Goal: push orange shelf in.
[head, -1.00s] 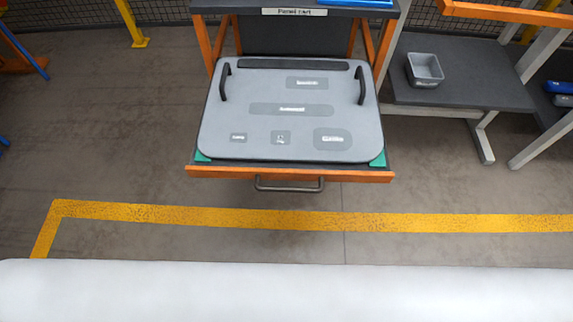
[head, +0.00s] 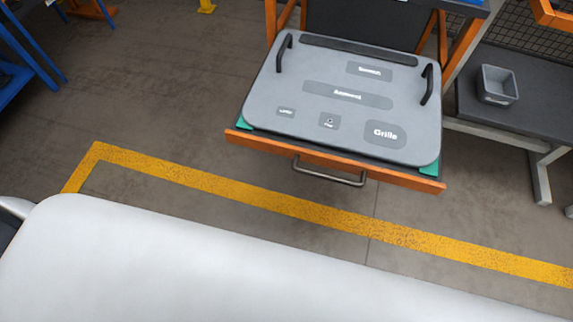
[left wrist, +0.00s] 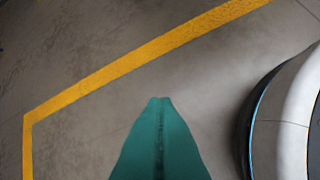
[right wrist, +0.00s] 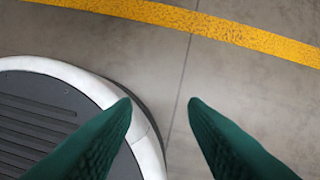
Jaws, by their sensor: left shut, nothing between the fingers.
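The orange shelf (head: 330,161) is a pulled-out shelf of the orange-framed cart, with an orange front edge and a grey metal handle (head: 328,176). A grey panel (head: 345,97) with two black handles and several labels lies on it, with green corners showing at the front. My left gripper (left wrist: 160,100) is shut and empty over bare floor in the left wrist view. My right gripper (right wrist: 162,101) is open and empty over floor in the right wrist view. Neither gripper shows in the head view, and both are away from the shelf.
A yellow floor line (head: 290,205) runs between me and the cart. A dark side table (head: 525,110) with a grey bin (head: 497,85) stands to the right of the cart. Blue and orange frames (head: 35,50) stand at the far left. Floor before the shelf is clear.

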